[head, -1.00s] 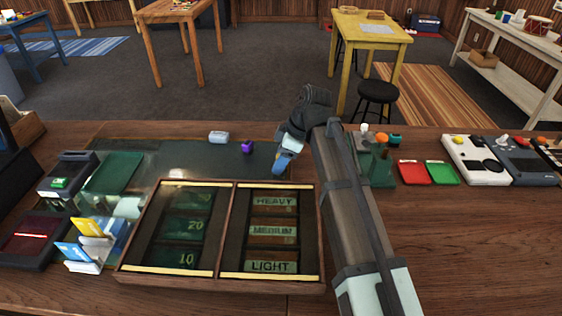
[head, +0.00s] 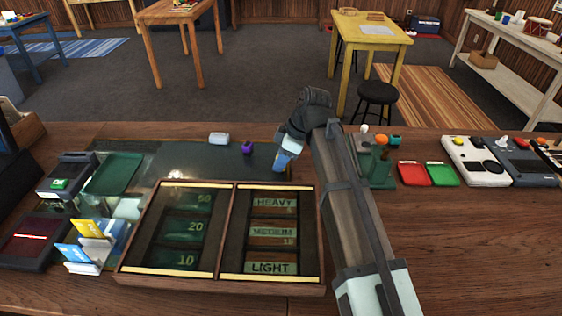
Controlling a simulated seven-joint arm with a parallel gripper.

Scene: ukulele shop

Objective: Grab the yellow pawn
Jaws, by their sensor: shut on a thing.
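My gripper (head: 283,164) hangs over the back edge of the dark glass counter mat, at the end of my arm reaching in from the lower right. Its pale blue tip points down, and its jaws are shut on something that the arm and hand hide. I cannot make out a yellow pawn with certainty. A small yellow piece (head: 459,141) sits on a white device at the right, well away from my gripper; its shape is too small to tell. A small purple piece (head: 247,148) stands on the mat just left of my gripper, apart from it.
A white block (head: 219,138) lies left of the purple piece. A wooden tray (head: 228,280) with labelled slots fills the front middle. A green stand (head: 377,172) with small coloured tops is behind my arm, beside red and green pads (head: 414,173). The right front counter is clear.

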